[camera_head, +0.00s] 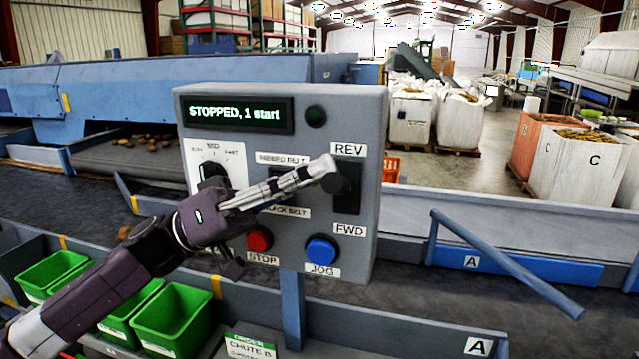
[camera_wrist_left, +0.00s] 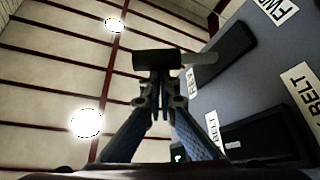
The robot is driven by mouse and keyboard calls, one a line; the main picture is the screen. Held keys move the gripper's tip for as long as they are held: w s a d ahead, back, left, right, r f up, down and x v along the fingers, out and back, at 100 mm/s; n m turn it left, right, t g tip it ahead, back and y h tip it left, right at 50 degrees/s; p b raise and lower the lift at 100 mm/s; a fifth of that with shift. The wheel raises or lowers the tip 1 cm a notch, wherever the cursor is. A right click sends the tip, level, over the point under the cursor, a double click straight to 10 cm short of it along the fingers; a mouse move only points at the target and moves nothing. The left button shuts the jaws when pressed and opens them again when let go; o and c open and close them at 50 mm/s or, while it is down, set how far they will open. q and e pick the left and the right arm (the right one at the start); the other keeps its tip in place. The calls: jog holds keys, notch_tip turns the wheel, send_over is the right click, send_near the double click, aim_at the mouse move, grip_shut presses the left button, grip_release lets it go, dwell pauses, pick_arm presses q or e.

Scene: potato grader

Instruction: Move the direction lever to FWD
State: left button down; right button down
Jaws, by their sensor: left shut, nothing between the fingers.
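The direction lever is on the grey control panel (camera_head: 370,120), in a dark slot (camera_head: 348,205) with REV above and FWD below. In the head view its black knob (camera_head: 343,184) shows beside my left fingertips (camera_head: 326,168), which hide part of it. In the wrist view the black lever knob (camera_wrist_left: 150,60) and its grey shaft (camera_wrist_left: 202,59) lie across the ends of my left gripper (camera_wrist_left: 161,78). That gripper is shut with nothing between its fingers. It is at the knob; I cannot tell whether it touches. The exact lever position is unclear. My right gripper is not in view.
The display (camera_head: 237,114) reads "STOPPED, 1 start". A red STOP button (camera_head: 259,240) and a blue JOG button (camera_head: 321,250) sit low on the panel. A black dial (camera_head: 213,172) is at left. Green bins (camera_head: 172,318) stand below; a blue bar (camera_head: 505,262) is at right.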

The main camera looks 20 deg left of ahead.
pick_arm(q)
jog(key=shift+s+f+m+g, duration=0.25)
jog(key=shift+m+g, duration=0.25)
jog(key=shift+m, duration=0.4)
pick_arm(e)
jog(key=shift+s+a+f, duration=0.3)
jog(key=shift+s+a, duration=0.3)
pick_arm(q)
jog(key=shift+s+f+m+g+h+b, duration=0.15)
jog(key=shift+s+f+m+g+h, duration=0.1)
jog(key=shift+f+m+g, duration=0.9)
jog(key=shift+s+f+m+g+h+b, duration=0.15)
jog(key=shift+f+m+g, duration=0.5)
jog(key=shift+m, duration=0.85)
jog(key=shift+s+f+m+g+h+b, duration=0.25)
jog(key=shift+f+m+g, duration=0.65)
jog(key=shift+m, duration=0.45)
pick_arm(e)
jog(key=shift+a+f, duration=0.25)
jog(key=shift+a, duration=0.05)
pick_arm(q)
jog(key=shift+w, duration=0.1)
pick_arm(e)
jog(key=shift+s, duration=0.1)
